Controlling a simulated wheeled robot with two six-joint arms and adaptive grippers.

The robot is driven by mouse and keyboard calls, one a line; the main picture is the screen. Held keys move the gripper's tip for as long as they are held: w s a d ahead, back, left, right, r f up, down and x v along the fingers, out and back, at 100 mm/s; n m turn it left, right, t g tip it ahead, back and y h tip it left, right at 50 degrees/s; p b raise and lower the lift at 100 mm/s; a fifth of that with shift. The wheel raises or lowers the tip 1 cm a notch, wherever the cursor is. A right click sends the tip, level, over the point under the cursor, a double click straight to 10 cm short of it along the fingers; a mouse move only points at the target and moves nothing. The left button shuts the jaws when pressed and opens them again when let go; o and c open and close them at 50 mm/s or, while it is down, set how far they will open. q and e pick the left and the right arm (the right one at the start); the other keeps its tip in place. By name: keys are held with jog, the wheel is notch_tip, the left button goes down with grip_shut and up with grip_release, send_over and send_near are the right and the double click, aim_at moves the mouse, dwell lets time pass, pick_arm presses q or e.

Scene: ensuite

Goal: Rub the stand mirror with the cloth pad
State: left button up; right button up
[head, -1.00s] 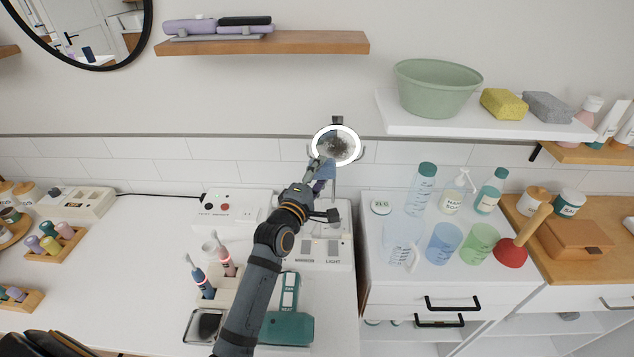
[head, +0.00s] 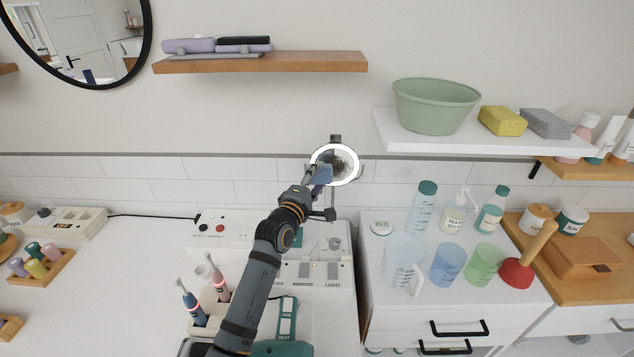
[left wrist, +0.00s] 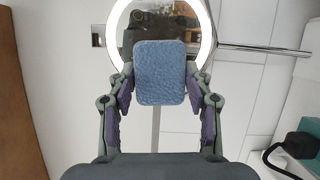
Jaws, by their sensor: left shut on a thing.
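The stand mirror (head: 346,163) is a small round mirror with a lit white ring, standing at the back of the counter near the tiled wall. Dark smudges show on its glass in the head view. It also shows in the left wrist view (left wrist: 203,22), behind the cloth pad. My left gripper (head: 318,182) is shut on the blue cloth pad (left wrist: 160,72), which sits between its fingertips. The pad is in front of the mirror's lower left part; I cannot tell whether it touches the glass. My right gripper is not in view.
A control box (head: 318,268) with switches is below the mirror. A toothbrush holder (head: 208,312) and a teal device (head: 283,347) stand close to my left arm. Bottles and cups crowd the right cabinet (head: 375,262). A wooden shelf (head: 260,63) hangs above.

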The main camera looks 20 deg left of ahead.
pick_arm(q)
jog(key=shift+w, duration=0.25)
dwell(0.3)
jog(key=shift+w+a, duration=0.3)
jog(key=shift+w, duration=0.4)
